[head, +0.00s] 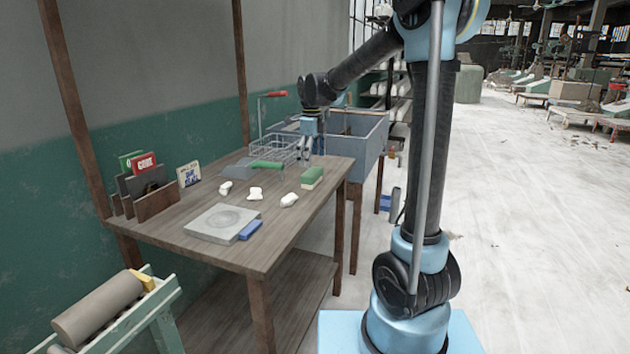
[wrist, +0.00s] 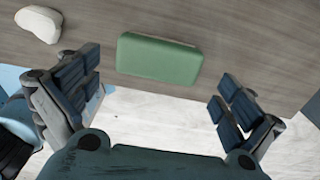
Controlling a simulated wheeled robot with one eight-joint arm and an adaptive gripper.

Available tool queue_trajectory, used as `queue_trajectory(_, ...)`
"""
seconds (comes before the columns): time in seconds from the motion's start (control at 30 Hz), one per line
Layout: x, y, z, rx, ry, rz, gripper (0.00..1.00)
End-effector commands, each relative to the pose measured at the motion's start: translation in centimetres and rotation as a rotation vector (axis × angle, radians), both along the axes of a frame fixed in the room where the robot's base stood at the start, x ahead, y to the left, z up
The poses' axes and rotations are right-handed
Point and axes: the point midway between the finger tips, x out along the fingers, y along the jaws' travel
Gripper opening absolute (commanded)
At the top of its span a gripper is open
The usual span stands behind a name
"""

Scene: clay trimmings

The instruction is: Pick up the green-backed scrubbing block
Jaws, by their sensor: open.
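The green-backed scrubbing block (head: 312,177) lies on the wooden table (head: 203,241) near its right edge, green side up with a paler layer beneath. In the wrist view the green block (wrist: 159,58) sits beyond and between my two fingertips, close to the table edge. My gripper (wrist: 153,98) is open and empty, its fingers spread wider than the block. In the head view my gripper (head: 309,150) hangs above the table's back right part, near the block; its fingertips are small there.
Several white lumps (head: 255,193) lie near the block; one white lump (wrist: 39,23) shows upper left in the wrist view. A wire basket (head: 272,148), a green-handled tool (head: 266,165), a grey slab (head: 222,223) and a blue block (head: 250,229) are also on the table.

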Motion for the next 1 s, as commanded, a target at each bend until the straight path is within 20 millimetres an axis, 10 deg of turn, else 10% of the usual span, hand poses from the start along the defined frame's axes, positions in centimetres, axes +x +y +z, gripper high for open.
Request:
queue_trajectory(0.73,-0.2,-0.3,-5.1,0.0,0.0,-0.003,1.0)
queue_trajectory(0.9,-0.2,-0.3,-5.1,0.0,0.0,-0.003,0.66)
queue_trajectory(1.0,-0.2,-0.3,-5.1,0.0,0.0,-0.003,0.62)
